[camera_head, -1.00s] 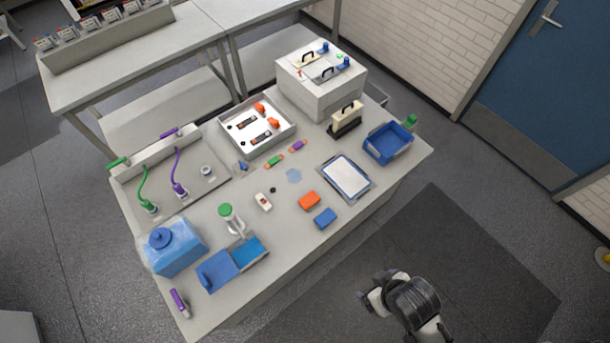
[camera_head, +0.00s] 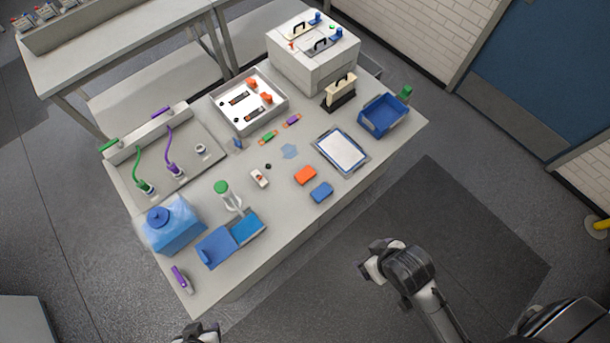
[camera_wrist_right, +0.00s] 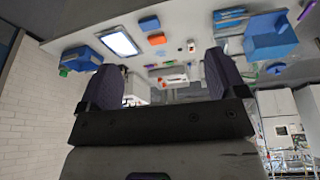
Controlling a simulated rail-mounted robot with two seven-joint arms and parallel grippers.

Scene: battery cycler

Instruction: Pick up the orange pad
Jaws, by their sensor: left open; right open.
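The orange pad (camera_head: 306,175) lies flat on the grey table, just behind the blue pad (camera_head: 321,192). It also shows in the right wrist view (camera_wrist_right: 157,39), upside down near the top. My right gripper (camera_wrist_right: 163,72) is open in the right wrist view, with two dark fingers apart and nothing held between them. It is off the table's front side, with the pad farther ahead. My left gripper (camera_head: 197,333) shows only in part at the bottom edge of the head view, short of the table. Its jaws are open.
A blue-framed tray (camera_head: 341,151) lies beside the orange pad, and a blue bin (camera_head: 384,114) stands farther right. A small white device (camera_head: 259,178) is to the left. A blue tank (camera_head: 171,224) stands at the left. The table around the front edge is clear.

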